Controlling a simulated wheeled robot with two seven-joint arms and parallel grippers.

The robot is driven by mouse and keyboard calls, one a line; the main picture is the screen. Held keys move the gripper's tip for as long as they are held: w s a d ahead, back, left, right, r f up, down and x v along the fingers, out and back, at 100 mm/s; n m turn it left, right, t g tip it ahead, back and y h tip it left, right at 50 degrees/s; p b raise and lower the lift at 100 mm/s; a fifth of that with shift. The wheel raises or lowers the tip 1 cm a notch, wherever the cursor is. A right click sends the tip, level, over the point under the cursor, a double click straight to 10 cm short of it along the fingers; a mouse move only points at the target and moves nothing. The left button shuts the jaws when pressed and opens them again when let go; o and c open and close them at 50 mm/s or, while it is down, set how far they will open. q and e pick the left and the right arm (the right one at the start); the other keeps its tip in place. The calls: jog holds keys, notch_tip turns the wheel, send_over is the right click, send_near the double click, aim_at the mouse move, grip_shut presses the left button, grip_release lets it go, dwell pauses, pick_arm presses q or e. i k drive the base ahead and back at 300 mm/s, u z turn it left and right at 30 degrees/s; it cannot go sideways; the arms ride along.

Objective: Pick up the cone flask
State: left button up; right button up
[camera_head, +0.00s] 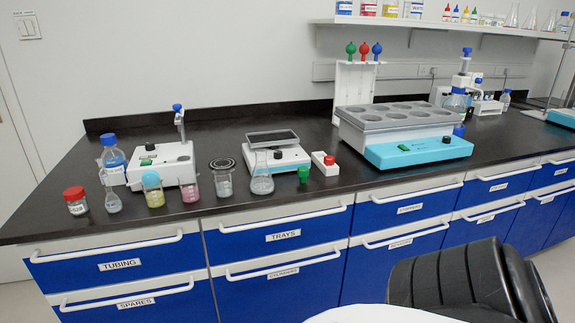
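A clear glass cone flask (262,182) stands upright near the front edge of the black benchtop. It sits just in front of a small white balance (292,157). It has a narrow neck, a wide base and greyish contents low down. Neither of my grippers is in view.
A red-capped jar (76,203), a blue-capped bottle (114,162) and beakers of yellow (154,192) and pink (190,190) liquid stand left. A grey beaker (223,182) and a green bulb (303,174) flank the flask. A multi-well heating unit (420,152) stands right.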

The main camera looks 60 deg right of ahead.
aim_at(261, 182)
jog(key=z, duration=1.05)
jog(key=i, duration=0.95)
jog(key=z, duration=1.1)
